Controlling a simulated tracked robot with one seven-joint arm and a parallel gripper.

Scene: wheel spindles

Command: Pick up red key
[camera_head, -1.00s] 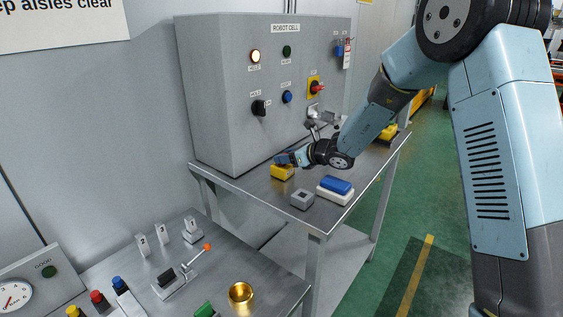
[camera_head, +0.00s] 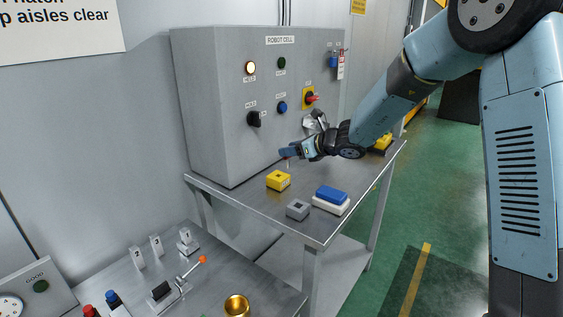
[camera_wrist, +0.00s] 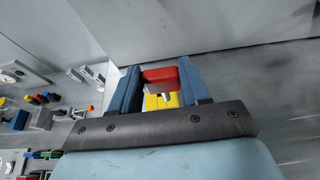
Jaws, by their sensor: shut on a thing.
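The red key (camera_wrist: 161,76) is between the two blue fingers of my gripper (camera_wrist: 158,82) in the wrist view, with a short pale shaft (camera_wrist: 166,96) below its red head. My gripper is shut on the red head. In the head view my gripper (camera_head: 287,153) is above the yellow block (camera_head: 278,180) on the metal table, with a visible gap between them. The key is mostly hidden by the fingers there. The yellow block also shows behind the key in the wrist view (camera_wrist: 153,102).
The grey robot cell cabinet (camera_head: 215,120) stands close to the left of my gripper. A grey block (camera_head: 298,209) and a blue-topped white block (camera_head: 331,198) lie on the table (camera_head: 250,200) nearer its front. A lower bench (camera_head: 215,270) holds levers and a brass cup (camera_head: 236,306).

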